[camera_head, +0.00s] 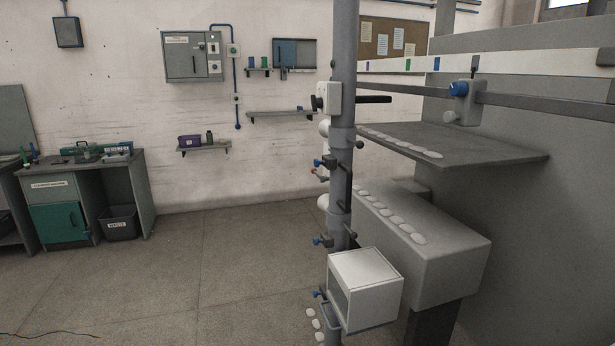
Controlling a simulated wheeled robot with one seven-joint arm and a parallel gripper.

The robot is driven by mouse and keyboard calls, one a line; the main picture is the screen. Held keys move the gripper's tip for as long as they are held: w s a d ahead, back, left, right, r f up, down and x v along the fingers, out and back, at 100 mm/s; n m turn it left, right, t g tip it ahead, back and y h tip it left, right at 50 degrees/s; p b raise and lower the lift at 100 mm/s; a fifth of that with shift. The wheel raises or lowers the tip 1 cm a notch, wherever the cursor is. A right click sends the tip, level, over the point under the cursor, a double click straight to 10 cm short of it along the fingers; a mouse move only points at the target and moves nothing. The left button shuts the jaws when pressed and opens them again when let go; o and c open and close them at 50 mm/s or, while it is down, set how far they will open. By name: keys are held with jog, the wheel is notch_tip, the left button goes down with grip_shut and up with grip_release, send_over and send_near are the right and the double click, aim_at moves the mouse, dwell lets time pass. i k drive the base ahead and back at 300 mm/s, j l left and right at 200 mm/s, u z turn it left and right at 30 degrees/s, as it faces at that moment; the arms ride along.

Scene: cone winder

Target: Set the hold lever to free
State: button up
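A grey upright post (344,60) stands right of the middle. A pale box (333,98) is fixed on it, with a dark knob on its left side. A dark horizontal bar (374,99) sticks out to the right of the post at the box's height. It may be the hold lever, but I see no readable label and cannot tell its setting. Small blue-ended levers (328,162) sit lower on the post's left side. My gripper is not in view.
A white open-fronted box (365,288) sits low by the post. A grey shelf (480,148) and a grey block (445,250) carry rows of pale discs. A workbench (80,170) and bin (119,224) stand at left. The floor (220,270) between is clear.

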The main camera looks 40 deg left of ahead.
aim_at(322, 179)
jog(key=l+u, duration=0.1)
jog(key=u, duration=0.3)
jog(key=i+l+u, duration=0.1)
jog(key=u, duration=0.3)
jog(key=l+u, duration=0.2)
jog(key=u, duration=0.2)
jog(key=l+u, duration=0.15)
jog(key=u, duration=0.25)
jog(key=l, duration=0.15)
jog(key=k+u, duration=0.05)
